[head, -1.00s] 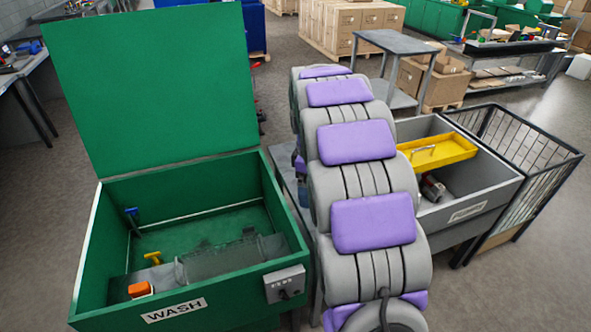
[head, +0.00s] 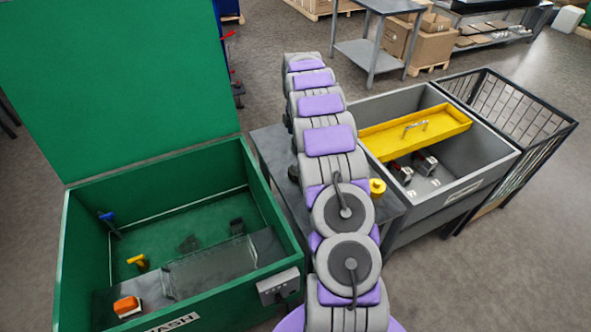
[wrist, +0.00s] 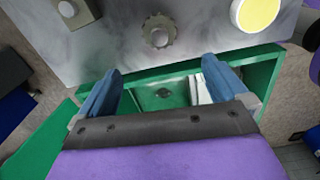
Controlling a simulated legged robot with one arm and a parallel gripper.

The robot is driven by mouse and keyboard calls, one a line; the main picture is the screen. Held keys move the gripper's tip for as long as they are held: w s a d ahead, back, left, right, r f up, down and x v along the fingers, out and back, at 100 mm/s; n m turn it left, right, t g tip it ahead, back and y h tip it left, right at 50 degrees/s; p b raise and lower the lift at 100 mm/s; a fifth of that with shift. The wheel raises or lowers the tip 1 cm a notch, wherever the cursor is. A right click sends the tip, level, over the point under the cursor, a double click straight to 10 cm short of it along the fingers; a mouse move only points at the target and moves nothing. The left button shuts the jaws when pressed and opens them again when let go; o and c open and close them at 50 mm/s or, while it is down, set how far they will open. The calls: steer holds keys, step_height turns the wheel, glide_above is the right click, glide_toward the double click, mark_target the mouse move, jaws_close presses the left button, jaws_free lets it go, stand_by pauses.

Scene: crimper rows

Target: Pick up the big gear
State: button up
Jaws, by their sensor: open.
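A grey toothed gear (wrist: 158,31) with a raised round hub lies on a grey metal tabletop (wrist: 205,40) in the wrist view. I take it for the big gear, though no second gear shows for comparing size. My gripper (wrist: 165,78) is open, its two blue fingers apart with nothing between them. In the picture the gear lies above the fingertips, between their lines and apart from them. In the head view my arm covers much of the table (head: 268,140), and I cannot make out the gear or gripper there.
A yellow-topped round part (wrist: 258,12) and a grey block (wrist: 78,14) flank the gear. The open green wash bin (head: 285,225) stands left of the table. A grey bin (head: 478,165) with a yellow tray (head: 445,123) and a wire basket (head: 555,125) stand right.

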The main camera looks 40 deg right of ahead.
mark_target(297, 168)
steer(key=f, duration=0.3)
steer(key=f+b, duration=0.1)
steer(key=f, duration=0.3)
steer(key=f+b, duration=0.1)
steer(key=f, duration=0.3)
steer(key=shift+d, duration=0.3)
steer(key=shift+a+f+b, duration=0.15)
steer(key=shift+f+b, duration=0.15)
steer(key=shift+f, duration=0.1)
steer(key=f+b, duration=0.1)
steer(key=f, duration=0.3)
steer(key=shift+w+a+f+b, duration=0.15)
steer(key=shift+a+b, duration=0.05)
steer(key=shift+b, duration=0.15)
steer(key=shift+d+f, duration=0.1)
steer(key=shift+d, duration=0.15)
steer(key=shift+a, duration=0.25)
steer(key=c, duration=0.6)
steer(key=shift+d, duration=0.15)
steer(key=c, duration=0.8)
steer(key=shift+c, duration=0.2)
